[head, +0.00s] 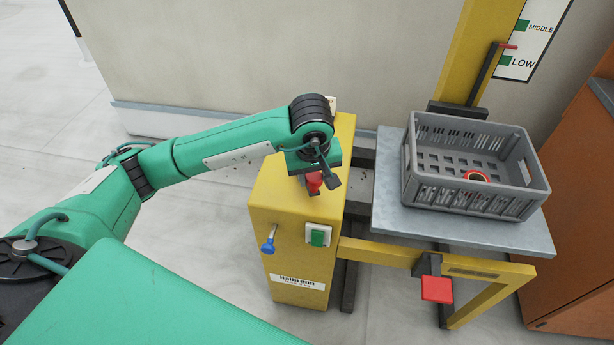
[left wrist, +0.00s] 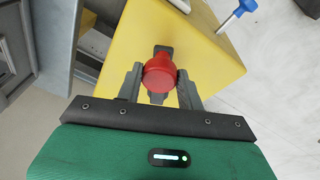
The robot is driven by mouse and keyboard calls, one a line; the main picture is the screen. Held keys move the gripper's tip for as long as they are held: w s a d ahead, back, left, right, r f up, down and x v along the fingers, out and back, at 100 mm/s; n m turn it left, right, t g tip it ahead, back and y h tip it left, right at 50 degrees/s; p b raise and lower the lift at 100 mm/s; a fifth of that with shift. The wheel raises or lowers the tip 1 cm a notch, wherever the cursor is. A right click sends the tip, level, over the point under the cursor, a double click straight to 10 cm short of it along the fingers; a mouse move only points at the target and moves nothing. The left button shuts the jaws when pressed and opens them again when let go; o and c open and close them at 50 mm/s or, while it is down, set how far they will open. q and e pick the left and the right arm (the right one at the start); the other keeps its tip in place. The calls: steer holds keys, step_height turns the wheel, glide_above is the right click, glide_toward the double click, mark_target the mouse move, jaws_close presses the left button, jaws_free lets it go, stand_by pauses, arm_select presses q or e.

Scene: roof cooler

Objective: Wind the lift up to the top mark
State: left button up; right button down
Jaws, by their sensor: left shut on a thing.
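The lift has a yellow housing (head: 290,215) with a red crank knob (head: 314,183) on its top. My left gripper (left wrist: 160,80) is shut on the red knob, with one finger on each side, as the left wrist view shows. In the head view the wrist hides part of the knob and the crank arm. The lift's grey platform (head: 470,230) carries a grey crate (head: 440,190) with a red roll in it. A red pointer (head: 508,46) on the mast stands between the MIDDLE mark (head: 522,26) and the LOW mark (head: 506,61). The top mark is out of view. My right gripper is not in view.
A blue-knobbed lever (head: 268,247) and a green switch (head: 318,236) are on the housing's front. A red pedal (head: 436,289) sits low under the platform. An orange-brown cabinet (head: 570,200) stands close at the right. The floor at the left is clear.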

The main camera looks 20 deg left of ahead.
arm_select(q)
steer(key=shift+w+d, duration=0.15)
steer(key=shift+d, duration=0.1)
steer(key=shift+w+d+b, duration=0.4)
steer(key=shift+w+d, duration=0.1)
steer(key=shift+w, duration=0.15)
steer(key=shift+w+d+r+b, duration=0.1)
steer(key=shift+w+d+b, duration=0.4)
steer(key=shift+w, duration=0.5)
